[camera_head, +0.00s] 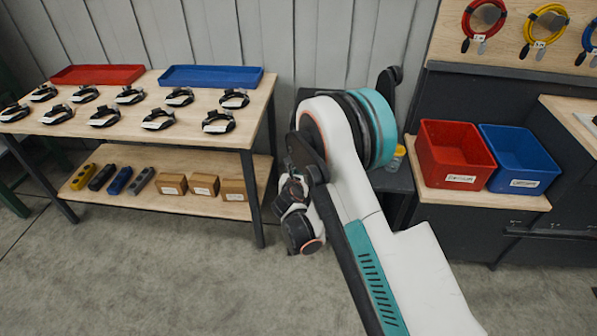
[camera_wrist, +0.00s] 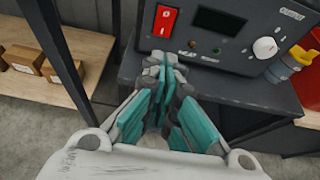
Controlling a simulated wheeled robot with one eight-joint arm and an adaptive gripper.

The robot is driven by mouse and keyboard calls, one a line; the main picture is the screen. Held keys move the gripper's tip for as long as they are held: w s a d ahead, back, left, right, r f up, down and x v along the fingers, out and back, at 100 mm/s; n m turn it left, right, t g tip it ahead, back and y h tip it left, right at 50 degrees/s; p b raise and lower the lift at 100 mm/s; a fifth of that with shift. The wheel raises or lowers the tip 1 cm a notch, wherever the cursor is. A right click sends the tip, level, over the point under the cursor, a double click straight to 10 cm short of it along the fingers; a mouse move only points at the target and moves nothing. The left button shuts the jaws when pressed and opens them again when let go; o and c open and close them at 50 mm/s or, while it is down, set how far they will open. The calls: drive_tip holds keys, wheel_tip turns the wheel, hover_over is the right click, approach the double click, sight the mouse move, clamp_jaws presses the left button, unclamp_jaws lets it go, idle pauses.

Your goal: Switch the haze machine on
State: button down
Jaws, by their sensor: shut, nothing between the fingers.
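The haze machine (camera_wrist: 150,42) is a dark box with a front panel in the wrist view. A red rocker switch (camera_wrist: 165,20) sits at its upper left, beside a dark screen (camera_wrist: 219,22) and a white knob (camera_wrist: 265,48). Two small lamps or buttons are below the screen. My gripper (camera_wrist: 166,62) is shut and empty, its teal fingers together just below the red switch in the picture. I cannot tell whether the fingertips touch the panel. In the head view my arm hides most of the machine and the switch.
The machine stands on a dark stand (camera_wrist: 225,92). A yellow-capped bottle (camera_wrist: 287,67) is at its right. A wooden table (camera_head: 140,85) with strapped devices and trays is at left. Red (camera_head: 455,155) and blue (camera_head: 520,160) bins are at right. Floor in front is clear.

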drive_tip(key=shift+s+f, duration=0.1)
drive_tip(key=shift+s+f+p, duration=0.3)
drive_tip(key=shift+f+p, duration=0.35)
drive_tip(key=shift+p, duration=0.1)
drive_tip(key=b+x, duration=0.1)
drive_tip(key=x, duration=0.3)
drive_tip(key=b+x, duration=0.2)
drive_tip(key=x, duration=0.2)
drive_tip(key=b+x, duration=0.1)
drive_tip(key=x, duration=0.3)
drive_tip(key=shift+w+d+r+b, duration=0.1)
drive_tip(key=shift+w+r+b, duration=0.05)
drive_tip(key=shift+w+b, duration=0.2)
drive_tip(key=shift+w, duration=0.75)
